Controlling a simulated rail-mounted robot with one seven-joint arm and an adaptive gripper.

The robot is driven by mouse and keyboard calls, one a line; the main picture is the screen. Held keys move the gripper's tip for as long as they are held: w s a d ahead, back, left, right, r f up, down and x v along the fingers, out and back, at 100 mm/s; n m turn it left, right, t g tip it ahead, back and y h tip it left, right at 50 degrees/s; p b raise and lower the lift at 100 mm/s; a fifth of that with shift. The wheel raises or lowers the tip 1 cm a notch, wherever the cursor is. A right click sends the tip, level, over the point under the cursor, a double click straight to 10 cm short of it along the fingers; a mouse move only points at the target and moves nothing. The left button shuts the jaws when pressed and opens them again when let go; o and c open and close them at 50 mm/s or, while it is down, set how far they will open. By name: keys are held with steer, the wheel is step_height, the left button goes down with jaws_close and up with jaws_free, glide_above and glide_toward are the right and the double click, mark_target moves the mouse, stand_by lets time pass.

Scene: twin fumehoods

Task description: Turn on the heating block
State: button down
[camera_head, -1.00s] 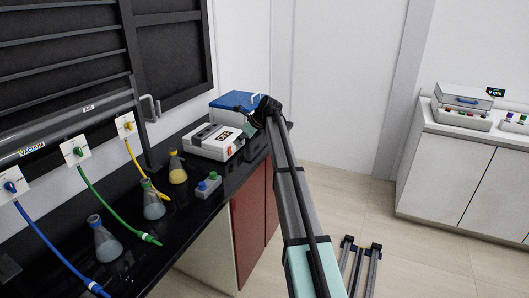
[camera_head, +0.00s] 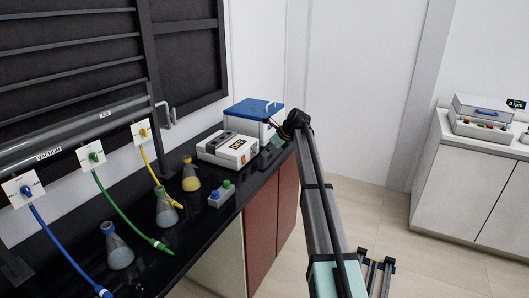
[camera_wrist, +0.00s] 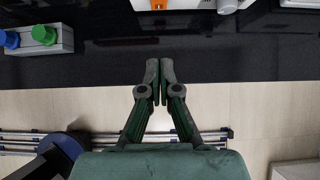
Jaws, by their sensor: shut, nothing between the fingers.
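The heating block appears to be the white box with a dark display (camera_head: 238,143) on the black bench. An orange switch (camera_wrist: 158,4) shows on a white front at the top edge of the wrist view, with a white knob (camera_wrist: 228,5) to its right. My gripper (camera_wrist: 159,62) is shut and empty, its two fingertips together over the bench's front edge. The fingertips point towards the orange switch and are apart from it. The switch's setting is unclear.
A blue-lidded white box (camera_head: 255,110) stands behind. A small block with blue and green knobs (camera_head: 222,193) sits to the left, near several flasks (camera_head: 118,248) and coloured hoses. A strip of bare black bench (camera_wrist: 110,60) lies before the white front.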

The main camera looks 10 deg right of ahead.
mark_target(244, 163)
steer(key=p+x, duration=0.2)
steer(key=x, duration=0.6)
steer(key=shift+w, duration=0.1)
steer(key=shift+w+a+p, duration=0.35)
steer(key=shift+w+a, duration=0.45)
steer(key=shift+a, duration=0.15)
steer(key=shift+w+a+f, duration=0.15)
steer(key=shift+w+a, duration=0.25)
steer(key=shift+a, duration=0.15)
steer(key=shift+a+f, duration=0.15)
steer(key=shift+a, duration=0.25)
steer(key=shift+w+d, duration=0.1)
steer(key=shift+d, duration=0.3)
steer(key=shift+a+r, duration=0.1)
steer(key=shift+r, duration=0.15)
